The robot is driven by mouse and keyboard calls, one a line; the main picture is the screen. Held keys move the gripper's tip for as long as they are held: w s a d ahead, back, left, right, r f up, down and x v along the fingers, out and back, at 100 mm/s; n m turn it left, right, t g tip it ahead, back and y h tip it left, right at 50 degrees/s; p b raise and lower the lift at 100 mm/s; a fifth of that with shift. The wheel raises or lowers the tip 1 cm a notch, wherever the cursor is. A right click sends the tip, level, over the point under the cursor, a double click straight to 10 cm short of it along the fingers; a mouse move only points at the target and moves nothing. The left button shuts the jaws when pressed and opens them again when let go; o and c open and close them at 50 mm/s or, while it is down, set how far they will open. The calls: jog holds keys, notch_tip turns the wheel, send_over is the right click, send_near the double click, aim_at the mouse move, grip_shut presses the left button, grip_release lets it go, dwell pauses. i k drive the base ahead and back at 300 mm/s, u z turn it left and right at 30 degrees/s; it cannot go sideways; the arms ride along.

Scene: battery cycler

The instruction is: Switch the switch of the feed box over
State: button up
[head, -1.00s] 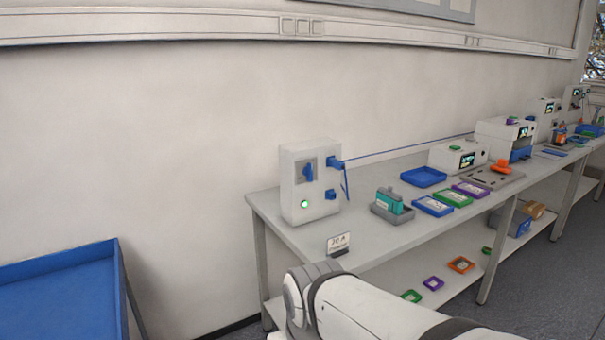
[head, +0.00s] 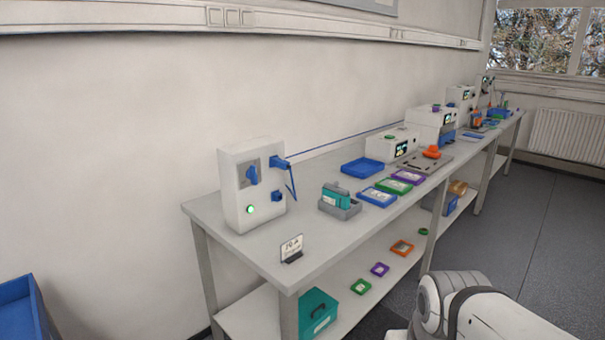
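The feed box (head: 240,195) is a white upright box at the near left end of the long grey bench. On its front are a blue switch handle (head: 252,175) on a grey plate and a lit green lamp (head: 250,209). Two blue plugs sit on its right side, the upper one (head: 279,162) with a blue cable. The exact setting of the switch is too small to read. My arm shows at the bottom right, well apart from the box. My gripper is not in view.
The grey bench (head: 252,250) runs to the back right. A small sign (head: 292,248) stands at its near edge. A teal block in a grey holder (head: 340,208) and a blue tray (head: 362,168) are further right. A blue bin (head: 20,305) stands at lower left. Open floor lies at right.

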aim_at(251, 174)
jog(key=u, duration=0.05)
jog(key=i, duration=1)
jog(key=z, duration=0.05)
